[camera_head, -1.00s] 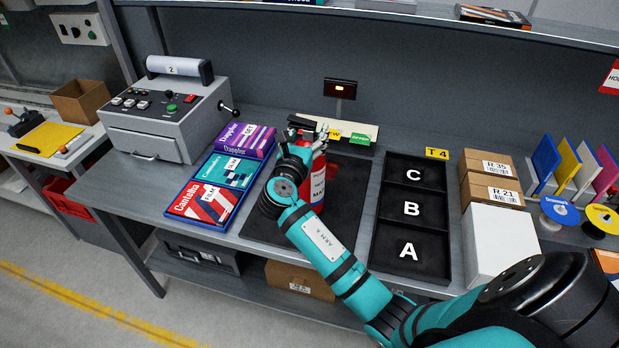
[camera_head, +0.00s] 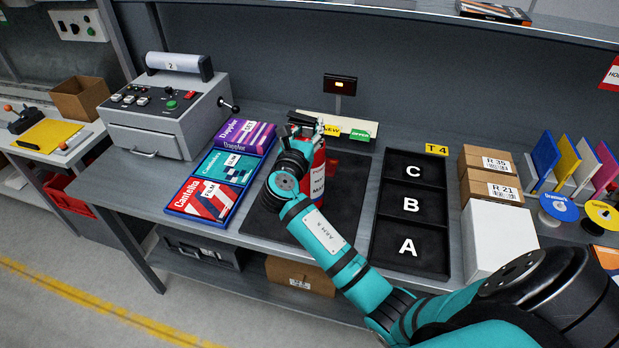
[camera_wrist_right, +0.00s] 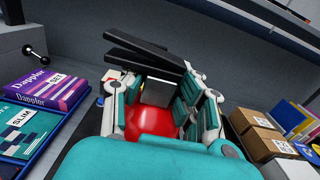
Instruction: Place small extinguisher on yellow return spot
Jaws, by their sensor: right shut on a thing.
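The small red extinguisher (camera_head: 319,178) with a white label is upright over the black mat in the middle of the bench. My right arm partly covers it, and its base is hidden, so I cannot tell whether it touches the mat. My right gripper (camera_head: 305,128) is shut on its top. In the right wrist view the red rounded shoulder (camera_wrist_right: 153,121) and the black handle (camera_wrist_right: 150,55) show between the fingers. No yellow return spot can be made out clearly. My left gripper is not in view.
Left of the black mat (camera_head: 262,222) is a blue tray with several boxes (camera_head: 205,198) and a grey machine (camera_head: 165,115). Right of it are a black A-B-C tray (camera_head: 408,228), cartons (camera_head: 488,188) and a white box (camera_head: 500,240). A small display (camera_head: 340,86) stands behind.

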